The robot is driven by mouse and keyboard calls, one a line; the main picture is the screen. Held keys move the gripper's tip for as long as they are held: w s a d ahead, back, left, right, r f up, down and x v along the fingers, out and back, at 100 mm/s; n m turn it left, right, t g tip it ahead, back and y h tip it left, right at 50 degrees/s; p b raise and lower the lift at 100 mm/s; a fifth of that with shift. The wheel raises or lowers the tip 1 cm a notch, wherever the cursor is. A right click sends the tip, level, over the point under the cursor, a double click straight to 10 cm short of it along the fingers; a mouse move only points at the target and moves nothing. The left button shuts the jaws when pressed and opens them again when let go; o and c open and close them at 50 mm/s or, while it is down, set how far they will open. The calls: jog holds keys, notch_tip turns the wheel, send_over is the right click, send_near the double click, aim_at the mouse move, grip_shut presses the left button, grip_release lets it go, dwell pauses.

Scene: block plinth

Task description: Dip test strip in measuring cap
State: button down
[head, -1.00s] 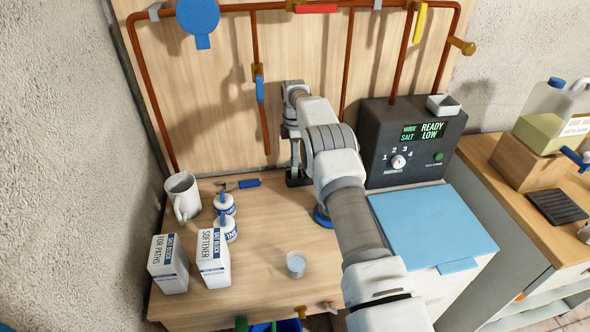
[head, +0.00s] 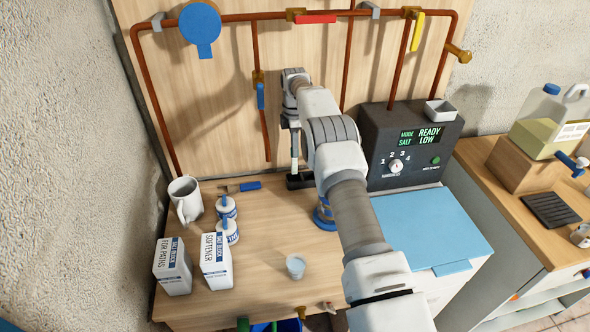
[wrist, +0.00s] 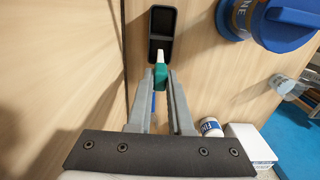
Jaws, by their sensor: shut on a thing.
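My gripper (wrist: 161,78) is shut on a small strip (wrist: 161,68) with a green grip and a white tip, seen in the wrist view. The white tip points at a dark two-welled holder (wrist: 160,22); I cannot tell whether they touch. In the head view the gripper end is mostly hidden by my arm, near the dark holder (head: 302,182) at the back of the bench. A small clear cup with pale blue liquid (head: 295,266), perhaps the measuring cap, stands at the bench front; it also shows at the right of the wrist view (wrist: 290,86).
A blue-lidded tub (wrist: 270,18) is close to the gripper's right; my arm partly covers it in the head view (head: 324,216). Two cartons (head: 215,262), small white pots (head: 228,228) and a mug (head: 185,197) stand left. A dark control box (head: 405,145) is right.

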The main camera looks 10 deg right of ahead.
jog(key=shift+r, duration=0.35)
jog(key=shift+s, duration=0.1)
jog(key=s+a+r+p, duration=0.2)
jog(key=s+a+p, duration=0.15)
jog(key=s, duration=1.25)
jog(key=s+a+r+p, duration=0.2)
jog(key=s+r+p, duration=0.15)
jog(key=s, duration=1.35)
notch_tip(320, 180, down, 11)
jog(key=b, duration=0.7)
jog(key=shift+w+r, duration=0.1)
jog(key=shift+r, duration=0.1)
dwell(1.0)
notch_tip(320, 180, up, 9)
jog(key=p, duration=0.6)
jog(key=shift+p, duration=0.3)
dwell(0.6)
